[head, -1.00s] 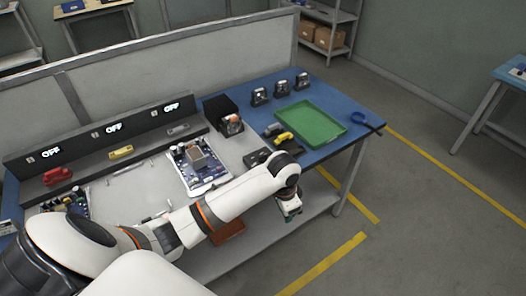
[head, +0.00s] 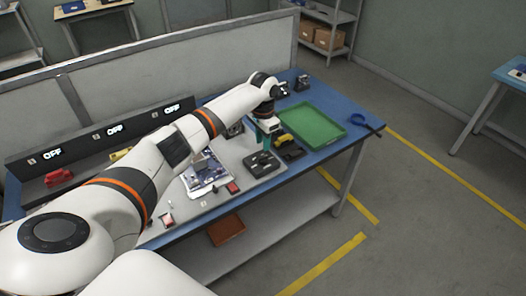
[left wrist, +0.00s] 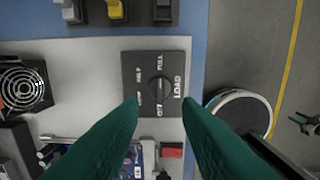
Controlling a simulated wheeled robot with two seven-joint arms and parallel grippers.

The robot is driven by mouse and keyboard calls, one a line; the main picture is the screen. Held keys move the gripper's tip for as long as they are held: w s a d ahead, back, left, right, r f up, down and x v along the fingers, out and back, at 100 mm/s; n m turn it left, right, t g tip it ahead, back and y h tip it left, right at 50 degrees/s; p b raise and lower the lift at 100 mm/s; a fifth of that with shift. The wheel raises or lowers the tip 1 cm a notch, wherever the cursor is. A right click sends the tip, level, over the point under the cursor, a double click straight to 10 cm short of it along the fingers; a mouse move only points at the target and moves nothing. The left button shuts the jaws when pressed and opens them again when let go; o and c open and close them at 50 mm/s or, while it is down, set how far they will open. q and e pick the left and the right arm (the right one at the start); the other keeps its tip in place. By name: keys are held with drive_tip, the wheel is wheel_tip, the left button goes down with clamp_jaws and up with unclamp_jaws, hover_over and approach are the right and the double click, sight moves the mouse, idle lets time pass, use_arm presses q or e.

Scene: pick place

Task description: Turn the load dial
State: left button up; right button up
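The load dial (left wrist: 159,90) is a round dark knob on a black panel (left wrist: 181,54) marked LOAD, with FULL and OFF among its position labels. Its slot looks roughly upright, but I cannot tell its setting. In the head view the black panel (head: 262,164) lies near the table's front edge. My left gripper (head: 264,138) is above and slightly behind it. In the left wrist view the green fingers of my left gripper (left wrist: 161,102) are apart and empty, one on each side of the dial. My right gripper is not in view.
Beyond the panel are yellow (left wrist: 116,10) and dark switch-like parts. A black box with a fan (left wrist: 22,88) stands left of it. A red button (left wrist: 172,150) and a circuit board are close by. A green tray (head: 312,124) lies right. Three OFF signs line the back ledge.

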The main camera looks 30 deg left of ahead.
sight(263, 157)
use_arm(q)
wheel_tip(263, 157, down, 6)
drive_tip(key=shift+r, duration=0.1)
drive_tip(key=shift+c, duration=0.5)
clamp_jaws()
